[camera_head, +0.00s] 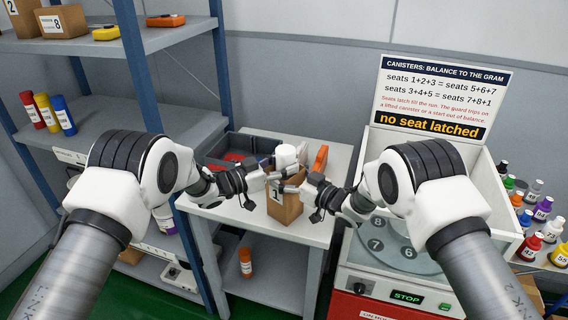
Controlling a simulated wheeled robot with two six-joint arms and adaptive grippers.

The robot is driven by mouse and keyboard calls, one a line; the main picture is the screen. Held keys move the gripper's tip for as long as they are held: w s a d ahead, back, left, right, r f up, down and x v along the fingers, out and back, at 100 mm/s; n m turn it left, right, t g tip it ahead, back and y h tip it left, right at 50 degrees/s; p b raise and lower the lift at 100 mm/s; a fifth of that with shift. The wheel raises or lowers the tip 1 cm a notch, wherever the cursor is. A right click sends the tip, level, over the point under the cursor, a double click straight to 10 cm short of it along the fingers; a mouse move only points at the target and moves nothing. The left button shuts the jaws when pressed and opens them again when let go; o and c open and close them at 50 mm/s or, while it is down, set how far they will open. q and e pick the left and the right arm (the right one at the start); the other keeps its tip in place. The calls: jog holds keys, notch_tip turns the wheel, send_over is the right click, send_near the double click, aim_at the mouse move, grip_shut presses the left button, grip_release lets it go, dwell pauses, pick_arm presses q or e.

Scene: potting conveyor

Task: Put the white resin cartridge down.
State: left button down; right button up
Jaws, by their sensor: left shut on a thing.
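The white resin cartridge (287,156) is upright above a small brown cardboard box (285,211) marked 1 on the white table. My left gripper (274,172) comes in from the left and is shut on the cartridge near its lower part. The cartridge's lower end is hidden by the fingers, so I cannot tell whether it touches the box. My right gripper (292,187) is close by on the right, in front of the box top. Its fingers are small and overlap the box, so I cannot tell whether they are open.
A dark grey bin (232,148) with red things inside and an orange item (320,159) stand behind the box. The table (310,229) has bare room at its front. A machine with numbered seats (390,245) and a sign stands right. Shelves with colored cartridges stand left.

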pick_arm(q)
jog(key=shift+f, duration=0.5)
pick_arm(e)
jog(key=shift+r, duration=0.1)
pick_arm(q)
jog(key=c, duration=0.8)
grip_release()
jog(key=shift+s+f, duration=0.1)
jog(key=o, duration=0.3)
jog(key=shift+f, duration=0.1)
pick_arm(e)
jog(key=shift+r, duration=0.1)
pick_arm(q)
jog(key=shift+a+r, duration=0.25)
jog(key=shift+r, duration=0.3)
jog(key=v, duration=1.1)
jog(key=shift+s+a+r, duration=0.1)
jog(key=shift+a+r, duration=0.15)
jog(key=shift+r, duration=0.05)
pick_arm(e)
jog(key=o, duration=1)
jog(key=shift+f, duration=0.2)
jog(key=shift+o, duration=0.2)
